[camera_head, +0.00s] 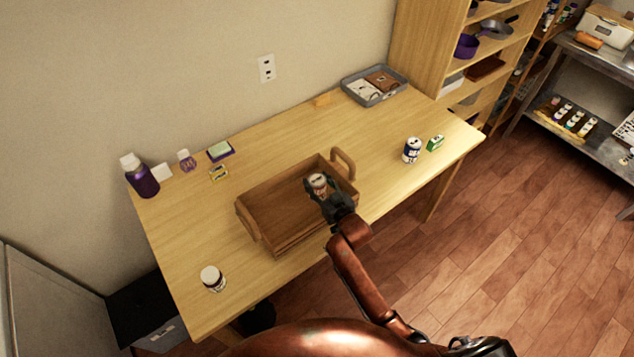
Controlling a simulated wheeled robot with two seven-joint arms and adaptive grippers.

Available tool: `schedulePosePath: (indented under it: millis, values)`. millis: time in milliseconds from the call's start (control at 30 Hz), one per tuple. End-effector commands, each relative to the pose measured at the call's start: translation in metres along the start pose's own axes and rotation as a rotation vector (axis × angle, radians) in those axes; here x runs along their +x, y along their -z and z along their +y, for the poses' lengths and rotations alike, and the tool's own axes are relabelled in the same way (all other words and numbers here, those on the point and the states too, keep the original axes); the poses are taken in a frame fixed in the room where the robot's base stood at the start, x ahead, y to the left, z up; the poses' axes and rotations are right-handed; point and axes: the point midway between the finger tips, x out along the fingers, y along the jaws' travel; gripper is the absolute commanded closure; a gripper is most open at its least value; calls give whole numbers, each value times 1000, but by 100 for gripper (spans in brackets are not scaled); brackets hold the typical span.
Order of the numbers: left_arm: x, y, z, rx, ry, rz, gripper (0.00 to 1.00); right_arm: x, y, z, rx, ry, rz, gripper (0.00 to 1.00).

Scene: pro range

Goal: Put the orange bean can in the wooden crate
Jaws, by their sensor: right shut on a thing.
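The wooden crate (281,238) sits on the table, with a raised handle at each end. My right gripper (321,190) is over the right part of the crate and is shut on a small can (317,180) with a pale top. The fingers cover most of the can's side, so little of its label shows. The can is within the crate's outline, but I cannot tell whether it touches the floor of the crate. The rest of the crate looks empty. My left gripper is not in view.
The table is clear between the crate and the jar.

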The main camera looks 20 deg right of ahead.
Motion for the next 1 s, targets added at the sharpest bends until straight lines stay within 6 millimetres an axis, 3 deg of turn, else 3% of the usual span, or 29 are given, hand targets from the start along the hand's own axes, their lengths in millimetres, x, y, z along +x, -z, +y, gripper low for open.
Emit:
schedulePosePath:
  millis: [167,200,433,767,1000]
  values:
    - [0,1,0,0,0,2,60,0,0,0,-1,0,3,94]
    - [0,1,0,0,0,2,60,0,-2,0,0,0,0,56]
    - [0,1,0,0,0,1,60,0,-2,0,0,0,0,41]
    - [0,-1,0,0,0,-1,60,0,1,0,-1,0,1,40]
    - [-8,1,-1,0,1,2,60,-35,2,1,0,-1,0,40]
